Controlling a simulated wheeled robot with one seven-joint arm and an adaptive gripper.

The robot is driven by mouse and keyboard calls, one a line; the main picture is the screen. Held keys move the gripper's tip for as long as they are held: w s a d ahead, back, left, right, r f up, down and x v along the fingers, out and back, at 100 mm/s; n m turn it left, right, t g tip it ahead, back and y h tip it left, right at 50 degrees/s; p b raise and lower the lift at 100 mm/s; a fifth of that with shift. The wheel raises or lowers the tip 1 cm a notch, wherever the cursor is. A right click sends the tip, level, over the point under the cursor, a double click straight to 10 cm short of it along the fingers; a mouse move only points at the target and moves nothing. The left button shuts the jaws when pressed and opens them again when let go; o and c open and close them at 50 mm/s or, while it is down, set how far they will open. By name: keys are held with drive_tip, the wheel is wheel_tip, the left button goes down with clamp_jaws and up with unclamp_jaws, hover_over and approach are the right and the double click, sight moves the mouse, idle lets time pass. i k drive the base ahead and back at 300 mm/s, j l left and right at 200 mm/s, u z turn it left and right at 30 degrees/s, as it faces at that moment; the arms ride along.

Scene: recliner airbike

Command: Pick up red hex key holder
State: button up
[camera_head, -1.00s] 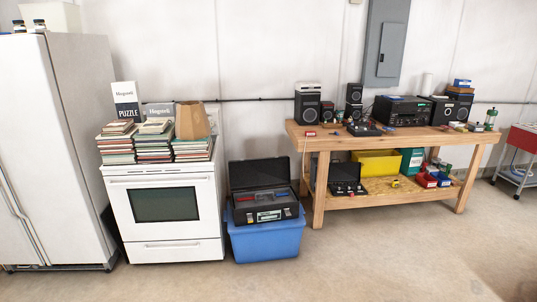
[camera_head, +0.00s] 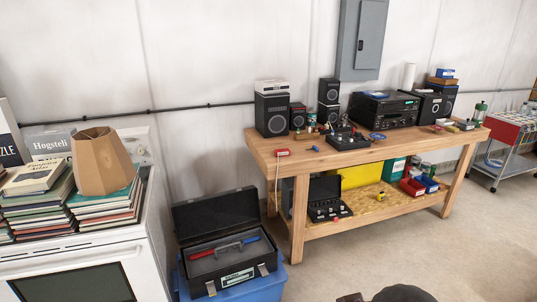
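I cannot tell for sure which thing is the red hex key holder. A small red item (camera_head: 282,152) lies at the near left edge of the wooden workbench (camera_head: 345,153), with a pale cord hanging below it. A tool with a red handle (camera_head: 203,254) and a blue handle lies in the open black toolbox (camera_head: 221,285). Other small red items sit farther right on the bench, too small to make out. Dark rounded shapes at the bottom edge are probably part of my arm; my gripper's fingers do not show.
The toolbox stands on a blue bin (camera_head: 243,292) between the white stove and the bench. Books and a brown lampshade (camera_head: 99,160) top the stove. Speakers and a stereo stand along the bench's back. The floor (camera_head: 450,235) before the bench is clear.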

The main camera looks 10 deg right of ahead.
sight(281, 152)
drive_tip(key=i+j+z, duration=0.1)
drive_tip(key=i+z, duration=0.2)
drive_tip(key=i, duration=0.2)
drive_tip(key=u, duration=0.45)
drive_tip(key=i+l+u, duration=0.25)
drive_tip(key=i+u, duration=0.2)
drive_tip(key=i+l+u, duration=0.3)
drive_tip(key=u, duration=0.15)
drive_tip(key=i+l, duration=0.25)
drive_tip(key=l, duration=0.15)
drive_tip(key=i+l, duration=0.2)
drive_tip(key=l, duration=0.2)
drive_tip(key=i+l+u, duration=0.1)
drive_tip(key=i+l, duration=0.15)
drive_tip(key=l, duration=0.15)
